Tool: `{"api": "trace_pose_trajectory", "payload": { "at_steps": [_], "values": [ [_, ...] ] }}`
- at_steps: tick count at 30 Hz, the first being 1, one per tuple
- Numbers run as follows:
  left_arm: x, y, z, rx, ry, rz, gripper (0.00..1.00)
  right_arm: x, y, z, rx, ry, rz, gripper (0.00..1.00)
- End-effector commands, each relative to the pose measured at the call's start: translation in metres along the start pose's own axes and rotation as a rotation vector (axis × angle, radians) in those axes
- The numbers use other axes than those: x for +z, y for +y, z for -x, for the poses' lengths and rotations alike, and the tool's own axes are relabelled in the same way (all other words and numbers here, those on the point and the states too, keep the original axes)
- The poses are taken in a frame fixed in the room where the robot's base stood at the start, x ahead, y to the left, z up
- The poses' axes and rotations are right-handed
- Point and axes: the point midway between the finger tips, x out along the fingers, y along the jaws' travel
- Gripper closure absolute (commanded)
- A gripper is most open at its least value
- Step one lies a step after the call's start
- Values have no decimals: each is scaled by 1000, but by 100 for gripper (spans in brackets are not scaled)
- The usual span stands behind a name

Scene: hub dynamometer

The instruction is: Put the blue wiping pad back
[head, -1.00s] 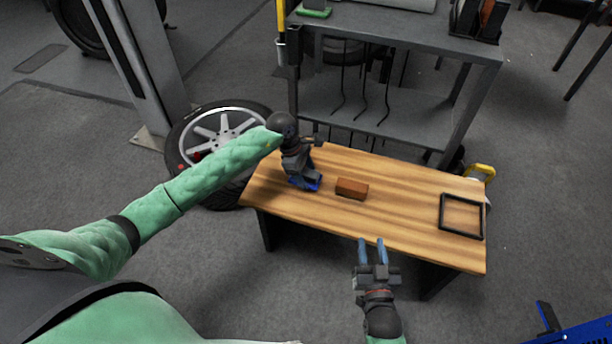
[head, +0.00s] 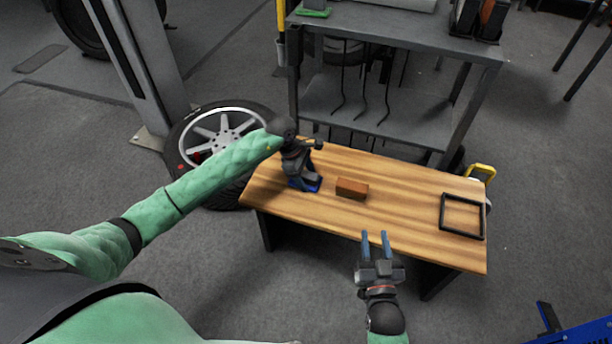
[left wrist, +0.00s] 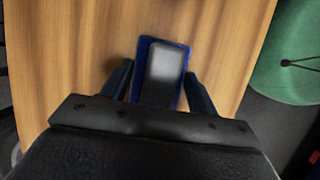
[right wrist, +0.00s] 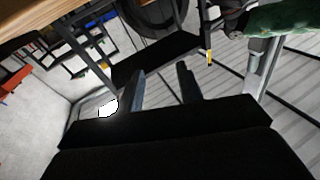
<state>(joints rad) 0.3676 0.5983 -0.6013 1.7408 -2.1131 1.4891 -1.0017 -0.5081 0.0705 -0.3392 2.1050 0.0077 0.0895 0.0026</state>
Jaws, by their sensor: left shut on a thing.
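The blue wiping pad (head: 313,187) is at the left end of the wooden table (head: 400,205). In the left wrist view the pad (left wrist: 163,75) has a grey block on its blue base. My left gripper (head: 304,180) is over it, with its fingers on either side of the grey block, shut on it. I cannot tell whether the pad touches the table. My right gripper (head: 375,238) is open and empty, in front of the table's near edge.
A brown block (head: 352,188) lies just right of the pad. A black square frame (head: 461,233) lies at the table's right end. A grey shelf unit (head: 400,50) stands behind, with a green item (head: 314,12) on top. A wheel (head: 220,135) is at the left.

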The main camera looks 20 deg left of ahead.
Motion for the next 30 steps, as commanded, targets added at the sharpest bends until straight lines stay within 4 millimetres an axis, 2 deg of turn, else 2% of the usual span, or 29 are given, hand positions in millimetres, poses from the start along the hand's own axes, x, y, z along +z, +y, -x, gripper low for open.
{"api": "trace_pose_trajectory", "payload": {
  "at_steps": [2,3,5,6,20,25,30],
  "values": [
    [0,0,0,0,0,0,66,-2,0,0,0,6,0,64],
    [0,0,0,0,0,0,33,-3,0,0,0,10,0,64],
    [0,0,0,0,0,0,21,-4,0,0,0,12,0,64],
    [0,0,0,0,0,0,19,-4,0,0,-1,12,0,64],
    [1,0,2,0,0,0,19,0,0,-2,0,-12,-3,64],
    [0,1,33,4,2,-2,19,22,1,3,4,-84,-11,64],
    [0,1,66,3,3,-1,19,55,1,17,9,-177,-20,64]
  ]
}}
